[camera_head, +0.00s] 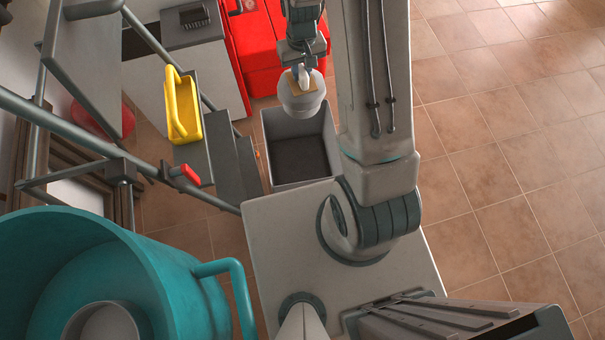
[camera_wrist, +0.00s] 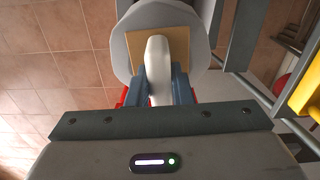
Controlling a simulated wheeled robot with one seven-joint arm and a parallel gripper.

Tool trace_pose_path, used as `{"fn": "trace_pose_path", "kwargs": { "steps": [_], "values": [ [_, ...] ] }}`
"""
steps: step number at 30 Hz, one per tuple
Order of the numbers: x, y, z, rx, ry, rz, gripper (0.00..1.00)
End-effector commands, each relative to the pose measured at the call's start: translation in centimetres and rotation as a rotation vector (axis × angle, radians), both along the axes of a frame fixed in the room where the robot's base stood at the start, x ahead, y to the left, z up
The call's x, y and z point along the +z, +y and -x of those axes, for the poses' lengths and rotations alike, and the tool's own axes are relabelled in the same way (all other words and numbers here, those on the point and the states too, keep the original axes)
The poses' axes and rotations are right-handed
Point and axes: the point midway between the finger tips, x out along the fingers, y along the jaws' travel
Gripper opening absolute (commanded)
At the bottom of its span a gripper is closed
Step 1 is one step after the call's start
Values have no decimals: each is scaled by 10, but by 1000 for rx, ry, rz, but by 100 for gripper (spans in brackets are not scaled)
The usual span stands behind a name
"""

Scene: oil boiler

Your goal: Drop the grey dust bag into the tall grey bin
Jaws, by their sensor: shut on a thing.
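The grey dust bag (camera_head: 300,98) hangs from my gripper (camera_head: 303,72), which is shut on its white top piece. The bag has a tan square plate at its top. In the head view it is above the far edge of the tall grey bin (camera_head: 322,172), overlapping that rim. The bin is open and its dark floor shows empty. In the wrist view the bag (camera_wrist: 128,68) is seen beyond the gripper fingers (camera_wrist: 160,88), with the white piece between them. The bag's height above the rim is hard to tell.
A yellow tray-like thing (camera_head: 183,105) and grey steps (camera_head: 222,160) are left of the bin. A red cabinet (camera_head: 255,50) stands behind. A large teal container (camera_head: 120,275) is at the lower left. Tiled floor is clear on the right.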

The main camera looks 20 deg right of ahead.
Motion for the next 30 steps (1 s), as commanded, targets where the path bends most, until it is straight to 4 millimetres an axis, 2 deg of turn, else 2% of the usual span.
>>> {"fn": "trace_pose_path", "kwargs": {
  "steps": [1,9,15,23,30],
  "values": [
    [-17,-1,5,18,-2,0,0],
    [-49,-3,32,127,-2,1,0],
    [-61,-2,44,179,-2,0,0],
    [-68,-2,48,195,-1,0,0],
    [-92,-2,48,196,1,-1,0]
  ]
}}
